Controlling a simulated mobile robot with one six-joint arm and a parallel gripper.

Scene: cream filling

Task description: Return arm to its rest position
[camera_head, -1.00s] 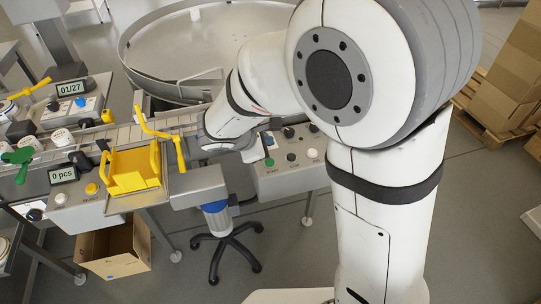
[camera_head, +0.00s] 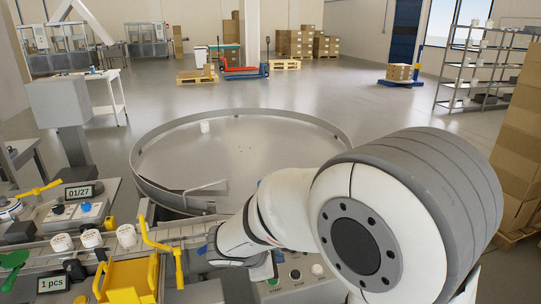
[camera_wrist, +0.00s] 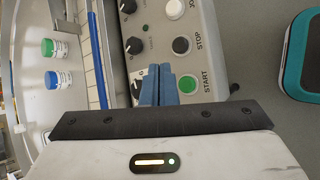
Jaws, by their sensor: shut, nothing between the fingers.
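My gripper (camera_wrist: 167,74) shows in the wrist view with its blue fingers together and nothing between them. Its fingers lie over the control panel (camera_wrist: 215,75), just left of the green START button (camera_wrist: 187,84) in the picture. Whether they touch the panel cannot be told. In the head view my white and grey arm (camera_head: 410,190) reaches from the lower right toward the left, over the panel (camera_head: 292,286) beside the conveyor. The fingers are not clearly visible there.
White jars (camera_head: 91,238) stand on the conveyor at left, near a yellow bracket (camera_head: 130,282). A large round table (camera_head: 265,160) with a raised rim lies behind my arm. Boxes (camera_head: 520,150) are stacked at right. The wrist view shows green-lidded (camera_wrist: 54,48) and blue-lidded jars (camera_wrist: 56,78).

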